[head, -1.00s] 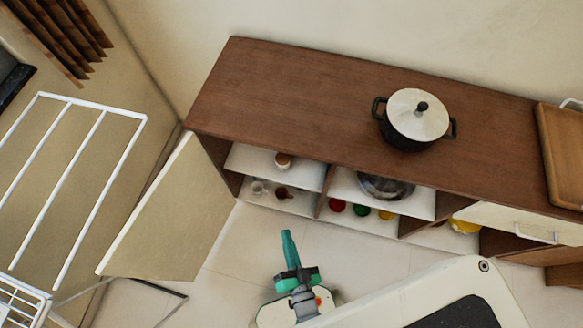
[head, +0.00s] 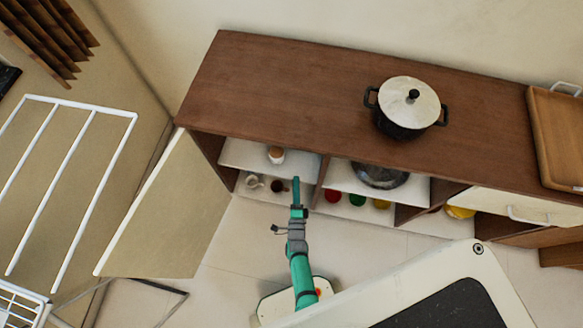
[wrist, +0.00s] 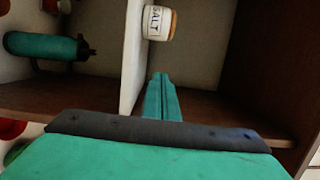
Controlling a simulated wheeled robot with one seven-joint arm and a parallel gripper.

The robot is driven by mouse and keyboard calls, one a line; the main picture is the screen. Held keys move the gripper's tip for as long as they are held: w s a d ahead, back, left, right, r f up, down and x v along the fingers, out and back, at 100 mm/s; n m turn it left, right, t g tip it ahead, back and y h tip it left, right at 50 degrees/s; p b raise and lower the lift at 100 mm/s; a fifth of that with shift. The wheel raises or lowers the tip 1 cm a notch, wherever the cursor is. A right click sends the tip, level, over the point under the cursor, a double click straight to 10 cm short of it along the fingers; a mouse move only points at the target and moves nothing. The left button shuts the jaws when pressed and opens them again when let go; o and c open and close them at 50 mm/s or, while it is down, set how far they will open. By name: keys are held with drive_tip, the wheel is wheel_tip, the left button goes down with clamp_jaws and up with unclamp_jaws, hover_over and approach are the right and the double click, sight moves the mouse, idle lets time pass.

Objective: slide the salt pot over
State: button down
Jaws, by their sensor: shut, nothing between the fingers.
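The salt pot is a small white pot with a brown top, standing on the upper white shelf (head: 240,153) of the open cabinet; the pot (head: 276,155) is in the left compartment. In the wrist view the salt pot (wrist: 158,23) shows its SALT label, standing on the white shelf board (wrist: 133,55), which looks upright there. My gripper (head: 296,181) is at the compartment's front, to the right of the pot. In the wrist view my gripper (wrist: 162,79) has its fingers together and empty, and a gap shows between the tips and the pot.
A wooden divider (head: 322,180) stands just right of my gripper. The open cabinet door (head: 165,215) is at left. Small cups sit on the lower shelf. A glass-like bowl (head: 380,174) is in the adjoining compartment. A lidded black pot (head: 405,125) stands on the countertop (head: 270,90).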

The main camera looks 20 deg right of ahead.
sight(277, 154)
drive_tip(key=x, duration=0.9)
drive_tip(key=shift+d+r, duration=0.1)
drive_tip(key=shift+d, duration=0.15)
drive_tip(key=shift+w+a, duration=0.65)
drive_tip(key=shift+a, duration=0.3)
drive_tip(key=shift+w+a, duration=0.6)
drive_tip(key=shift+a, duration=0.15)
